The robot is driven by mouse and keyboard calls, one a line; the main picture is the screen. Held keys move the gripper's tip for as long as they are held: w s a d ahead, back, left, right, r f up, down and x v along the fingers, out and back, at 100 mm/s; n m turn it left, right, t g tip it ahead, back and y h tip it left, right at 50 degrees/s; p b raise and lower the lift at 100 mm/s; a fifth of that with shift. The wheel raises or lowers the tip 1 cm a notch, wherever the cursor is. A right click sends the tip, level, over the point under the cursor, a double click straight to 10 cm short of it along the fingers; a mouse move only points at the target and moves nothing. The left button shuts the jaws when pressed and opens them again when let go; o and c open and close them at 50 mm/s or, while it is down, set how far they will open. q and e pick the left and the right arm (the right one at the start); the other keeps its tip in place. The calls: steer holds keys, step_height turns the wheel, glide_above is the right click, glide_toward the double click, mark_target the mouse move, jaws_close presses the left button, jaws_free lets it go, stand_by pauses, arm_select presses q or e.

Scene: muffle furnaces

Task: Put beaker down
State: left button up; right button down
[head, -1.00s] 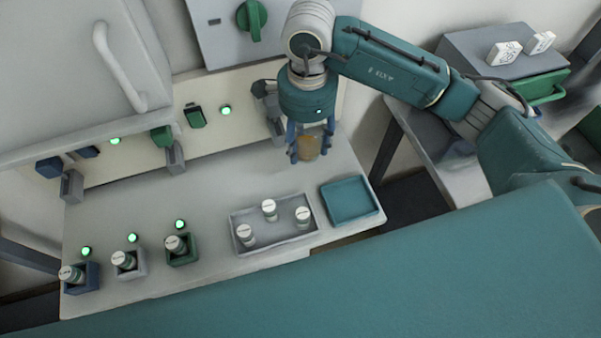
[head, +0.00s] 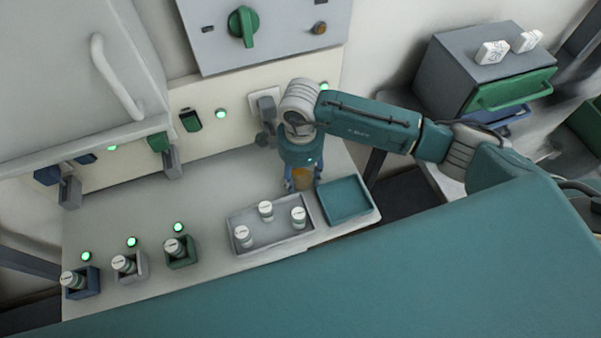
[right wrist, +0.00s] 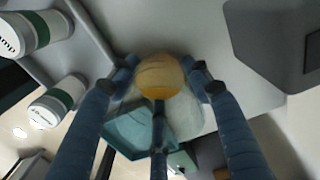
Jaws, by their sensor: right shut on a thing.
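The beaker (head: 302,180) has amber contents and sits between the fingers of my right gripper (head: 302,184). The gripper points down and is shut on it, low over the bench (head: 210,190), behind the teal tray (head: 346,200) and the grey tray. I cannot tell whether the beaker touches the bench. In the right wrist view, the beaker (right wrist: 160,76) shows between the blue fingers, with the teal tray (right wrist: 135,128) beyond it. My left gripper is not in view.
A grey tray (head: 272,240) with three white-capped vials stands left of the teal tray. Several small holders with vials line the bench's front left. A wall panel with switches and sockets (head: 268,104) rises behind. Clear bench lies left of the gripper.

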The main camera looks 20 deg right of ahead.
steer(key=c, duration=1.1)
jaws_free()
steer(key=shift+f, duration=0.1)
steer(key=shift+r, duration=0.3)
step_height(320, 180, up, 12)
steer(key=b, duration=0.2)
steer(key=shift+f, duration=0.15)
